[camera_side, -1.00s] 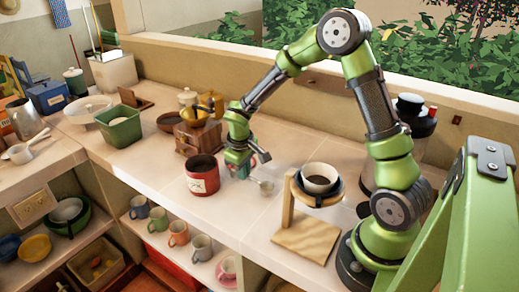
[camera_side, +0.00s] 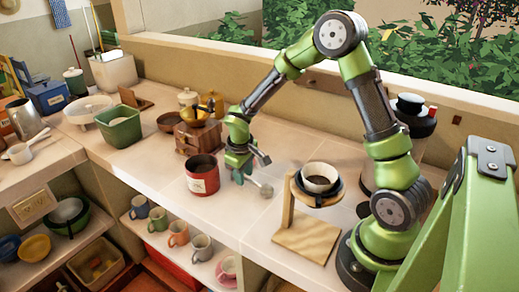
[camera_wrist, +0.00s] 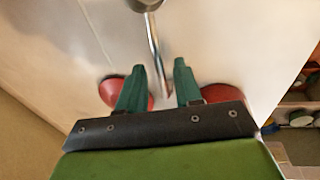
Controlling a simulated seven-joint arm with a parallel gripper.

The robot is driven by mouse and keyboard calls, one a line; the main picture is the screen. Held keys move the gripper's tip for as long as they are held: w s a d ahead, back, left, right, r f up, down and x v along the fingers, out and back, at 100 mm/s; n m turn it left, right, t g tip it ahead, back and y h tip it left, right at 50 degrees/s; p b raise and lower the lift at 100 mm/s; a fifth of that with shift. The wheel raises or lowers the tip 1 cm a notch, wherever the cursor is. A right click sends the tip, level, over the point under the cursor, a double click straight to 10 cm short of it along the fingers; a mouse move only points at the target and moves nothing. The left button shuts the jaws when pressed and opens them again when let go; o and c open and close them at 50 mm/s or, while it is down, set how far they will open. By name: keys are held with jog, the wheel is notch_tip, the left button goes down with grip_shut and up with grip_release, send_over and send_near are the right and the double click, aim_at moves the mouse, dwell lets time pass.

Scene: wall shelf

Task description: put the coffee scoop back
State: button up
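The coffee scoop (camera_side: 266,189) is a small metal bowl with a thin handle, low at the counter to the right of the red canister (camera_side: 202,180). I cannot tell whether it touches the counter. My gripper (camera_side: 246,172) is low over the counter, between canister and scoop. In the wrist view, my gripper (camera_wrist: 160,68) has its two teal fingers apart. The scoop's handle (camera_wrist: 153,45) runs between them, with a gap visible on each side. The scoop's bowl is cut off at that view's top edge. Red surfaces, probably the canister, show behind the fingers.
A wooden dripper stand (camera_side: 305,240) with a filter cone stands to the right of the scoop. A wooden grinder (camera_side: 198,137) is behind the canister. Several mugs are on the shelf below the counter's front edge. The counter just in front of the scoop is clear.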

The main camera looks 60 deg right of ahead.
notch_tip(320, 180, up, 12)
jog(key=s+a, duration=0.1)
jog(key=a, duration=0.1)
jog(key=s+a+r+m+t+y, duration=0.2)
jog(key=s+a+r+t, duration=0.1)
jog(key=s, duration=0.5)
jog(key=s+a+r+m+t+y, duration=0.1)
jog(key=s+a+r+m+t, duration=0.1)
jog(key=s+a+r, duration=0.3)
jog(key=s+r+t, duration=0.1)
jog(key=s+r, duration=0.1)
jog(key=s, duration=0.1)
jog(key=shift+r+y, duration=0.2)
jog(key=shift+y, duration=0.2)
